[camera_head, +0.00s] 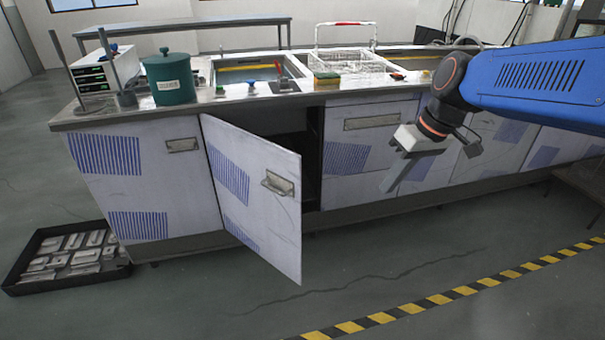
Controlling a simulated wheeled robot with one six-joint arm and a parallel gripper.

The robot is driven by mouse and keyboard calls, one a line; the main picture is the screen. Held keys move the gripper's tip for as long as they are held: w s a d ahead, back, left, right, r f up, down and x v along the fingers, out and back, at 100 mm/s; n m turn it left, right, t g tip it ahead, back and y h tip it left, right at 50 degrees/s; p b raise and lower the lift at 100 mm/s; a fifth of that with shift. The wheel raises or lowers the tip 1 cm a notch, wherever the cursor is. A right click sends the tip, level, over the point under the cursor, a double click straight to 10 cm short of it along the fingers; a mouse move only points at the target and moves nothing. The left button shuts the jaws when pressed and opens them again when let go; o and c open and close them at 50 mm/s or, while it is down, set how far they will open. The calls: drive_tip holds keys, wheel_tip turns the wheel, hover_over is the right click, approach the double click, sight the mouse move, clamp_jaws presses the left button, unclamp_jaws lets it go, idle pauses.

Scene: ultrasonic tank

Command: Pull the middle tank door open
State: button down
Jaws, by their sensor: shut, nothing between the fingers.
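A white tank door (250,205) with blue striped patches stands swung open, with its free edge jutting out toward the camera. Its metal pull handle (278,184) is on the outer face near the free edge. A dark cabinet opening (312,150) shows behind the door. I take this to be the middle tank door. My gripper (389,187) is shut and empty. It hangs in front of the closed panels, to the right of the open door and clear of its handle.
Closed panels stand at left (145,185) and right (352,165). The steel counter (225,102) holds a green pot (168,80), a wire basket (350,64) and a sponge (327,79). A black tray (70,282) lies on the floor at left. Floor before the door is clear to the striped tape (440,298).

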sight(299, 178)
drive_tip(key=w+a+f+n+g+y, duration=0.1)
drive_tip(key=w+a+n+g+y, duration=0.15)
drive_tip(key=w+a, duration=0.6)
drive_tip(key=w+a+f+n+g+y, duration=0.1)
drive_tip(key=w+a+f+n, duration=0.3)
drive_tip(key=w, duration=0.7)
drive_tip(key=shift+m, duration=0.35)
drive_tip(key=shift+s+a+f, duration=0.8)
drive_tip(key=shift+a+f, duration=0.05)
drive_tip(key=shift+a, duration=0.6)
drive_tip(key=shift+s+a+f, duration=0.85)
drive_tip(key=shift+a, duration=0.55)
drive_tip(key=shift+s+a+f, duration=0.8)
drive_tip(key=shift+a+f, duration=0.05)
drive_tip(key=shift+a, duration=0.6)
drive_tip(key=shift+s+a, duration=0.1)
